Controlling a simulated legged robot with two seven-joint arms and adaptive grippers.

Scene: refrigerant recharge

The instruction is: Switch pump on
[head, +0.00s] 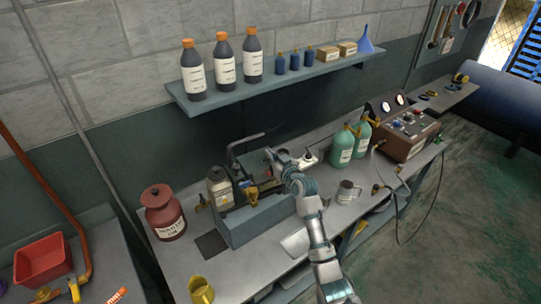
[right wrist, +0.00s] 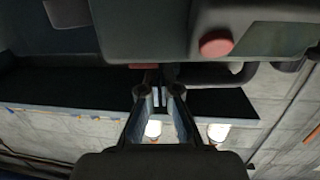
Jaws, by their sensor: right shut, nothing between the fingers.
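My right arm reaches in from the lower right over the bench (head: 185,262). My right gripper (head: 272,157) is shut and empty beside the machinery at the back of the bench. A pale unit with a small dark red spot (head: 308,159) shows just right of it; I cannot tell whether this is the pump. In the right wrist view the shut fingers (right wrist: 158,97) point up towards a grey housing (right wrist: 150,28) with a round red button (right wrist: 215,43). The button lies up and right of the fingertips, apart from them in the picture. My left gripper is not in view.
A red canister (head: 164,218) is at the left, green bottles (head: 342,149) and a gauge unit (head: 408,142) at the right. A metal mug (head: 346,192) stands near my arm. A shelf (head: 285,84) hangs above.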

